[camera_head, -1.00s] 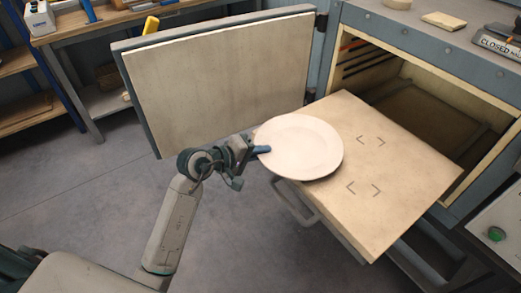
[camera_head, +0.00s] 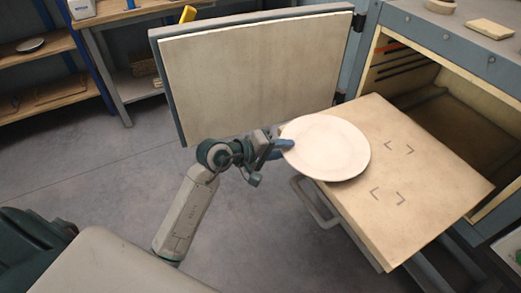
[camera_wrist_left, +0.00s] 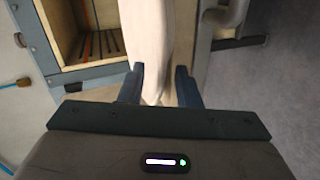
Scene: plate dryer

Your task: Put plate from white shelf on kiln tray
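A round cream plate (camera_head: 326,148) lies on the left part of the pale kiln tray (camera_head: 420,205), overhanging its left edge in the head view. I cannot tell whether it lies fully flat. My left gripper (camera_head: 285,146) is at the plate's left rim. In the left wrist view its fingers (camera_wrist_left: 160,88) are apart, on either side of the plate's rim (camera_wrist_left: 152,45), with a narrow gap beside the right finger. The gripper looks open. My right gripper is out of view.
The open kiln (camera_head: 440,100) stands behind the tray, its door (camera_head: 260,70) swung out to the left. A handle (camera_head: 315,205) sticks out from the tray's front. Tray space right of the plate is clear. A wooden shelf (camera_head: 40,100) stands far left.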

